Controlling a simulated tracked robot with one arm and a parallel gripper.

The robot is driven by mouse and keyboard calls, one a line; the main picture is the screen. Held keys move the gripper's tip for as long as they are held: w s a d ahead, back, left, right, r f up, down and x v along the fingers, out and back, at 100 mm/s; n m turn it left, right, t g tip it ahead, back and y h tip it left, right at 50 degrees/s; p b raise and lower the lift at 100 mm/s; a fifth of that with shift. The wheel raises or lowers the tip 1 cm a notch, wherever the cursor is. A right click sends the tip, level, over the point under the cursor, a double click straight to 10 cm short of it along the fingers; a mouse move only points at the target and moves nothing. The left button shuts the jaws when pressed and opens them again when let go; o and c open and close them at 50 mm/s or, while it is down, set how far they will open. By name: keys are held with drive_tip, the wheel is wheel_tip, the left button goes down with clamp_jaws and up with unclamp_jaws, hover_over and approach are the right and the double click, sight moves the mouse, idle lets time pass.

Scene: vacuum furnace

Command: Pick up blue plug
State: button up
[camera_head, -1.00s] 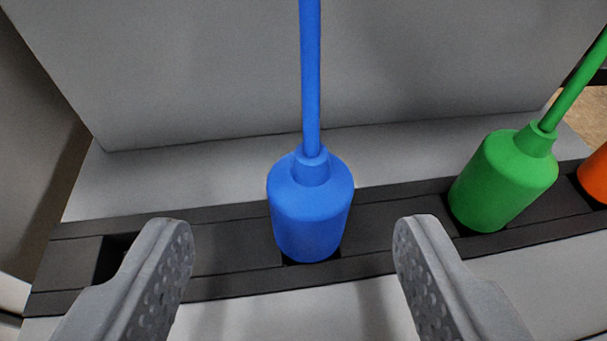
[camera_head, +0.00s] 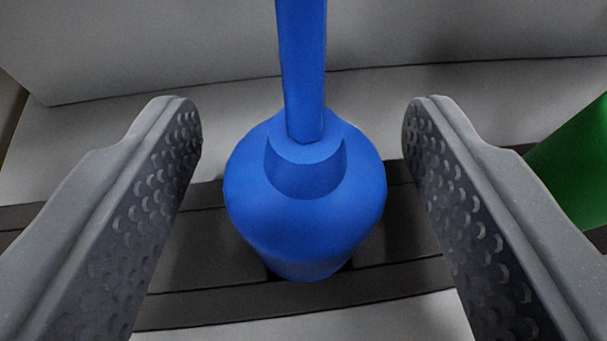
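The blue plug (camera_head: 305,215) stands upright in a slot of the dark rack, in the middle of the head camera view. It has a wide rounded body, a narrower neck and a blue cable or rod rising from its top out of the frame. My gripper (camera_head: 302,115) is open, with one finger to the left of the plug and one to the right. There is a visible gap on both sides, and neither finger appears to touch it. The lower end of the plug in its slot is hidden.
A green plug (camera_head: 578,170) is partly in view at the right edge, behind the right finger. The dark rack (camera_head: 400,275) runs across the view on a light grey surface (camera_head: 400,92). A grey wall (camera_head: 430,30) rises behind it.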

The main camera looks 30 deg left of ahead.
drive_tip(key=c, duration=0.9)
drive_tip(key=shift+o, duration=0.2)
